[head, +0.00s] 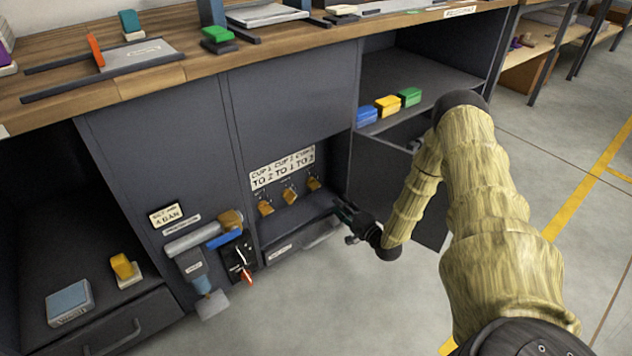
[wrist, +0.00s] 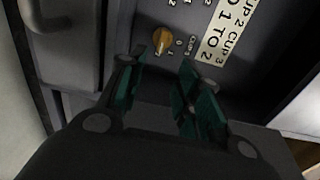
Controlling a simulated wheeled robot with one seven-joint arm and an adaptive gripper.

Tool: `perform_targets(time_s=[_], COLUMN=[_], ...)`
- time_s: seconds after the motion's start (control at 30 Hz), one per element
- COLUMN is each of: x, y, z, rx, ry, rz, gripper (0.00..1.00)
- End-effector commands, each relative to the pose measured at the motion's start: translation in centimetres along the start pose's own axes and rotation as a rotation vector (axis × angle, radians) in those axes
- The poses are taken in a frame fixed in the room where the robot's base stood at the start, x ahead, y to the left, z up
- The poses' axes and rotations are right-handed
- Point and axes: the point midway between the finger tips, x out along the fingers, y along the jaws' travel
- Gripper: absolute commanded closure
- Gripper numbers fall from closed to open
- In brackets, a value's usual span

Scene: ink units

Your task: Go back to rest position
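My gripper (head: 347,216) is at the lower front of the grey cabinet, beside the recessed knob panel. In the wrist view my gripper (wrist: 165,85) has its two green-padded fingers apart, with nothing between them. One orange knob (wrist: 162,40) shows just beyond the fingertips, apart from them. In the head view three orange knobs, the left one (head: 265,208), the middle one (head: 290,196) and the right one (head: 313,183), sit under a white label (head: 282,167). My gripper is lower and to the right of the right knob. My arm reaches down in front of the open cabinet door.
An open door (head: 402,180) hangs below a shelf with blue (head: 367,116), yellow (head: 387,106) and green (head: 409,97) blocks. The wooden worktop (head: 150,80) runs above. Floor at right is clear.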

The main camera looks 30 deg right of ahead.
Motion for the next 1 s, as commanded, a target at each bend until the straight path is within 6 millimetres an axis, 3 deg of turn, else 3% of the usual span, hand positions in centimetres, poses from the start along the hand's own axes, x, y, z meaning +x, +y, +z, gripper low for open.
perform_targets(time_s=[0.23, 0.37, 0.53, 0.67, 0.87, 1.0], x=[0.1, 0.3, -0.4, -2.4, -7.4, -12.3], y=[0.1, 1.1, 4.1, 6.6, 9.4, 10.8], z=[0.3, 2.9, 9.6, 14.9, 22.3, 26.5], rx=[-0.003, -0.038, -0.159, -0.276, -0.468, -0.607], ry=[-0.002, -0.014, -0.061, -0.125, -0.270, -0.400], rz=[0.007, 0.063, 0.233, 0.384, 0.607, 0.756], gripper=[0.66, 0.66, 0.66, 0.66, 0.66, 0.66])
